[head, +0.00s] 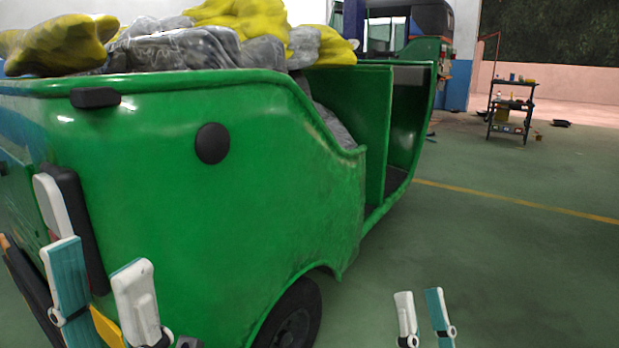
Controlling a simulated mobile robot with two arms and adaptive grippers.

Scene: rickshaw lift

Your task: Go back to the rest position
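The green rickshaw (190,200) fills the left and middle of the head view, its rear corner close to me. Yellow bags (240,15) and grey plastic-wrapped bags (180,48) are piled in it. My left gripper (97,258) is at the lower left, in front of the rickshaw's rear corner. Its teal and white fingers stand apart with nothing visibly held; whether it touches the body cannot be told. My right gripper (418,294) is at the bottom, right of the rear wheel (290,320), over bare floor. Its fingers are apart and empty.
The green floor (500,270) on the right is clear, crossed by a yellow line (515,203). A dark shelf cart (511,108) with small items stands at the back right, near a blue and white pillar (459,60). A pink low wall (570,85) is behind.

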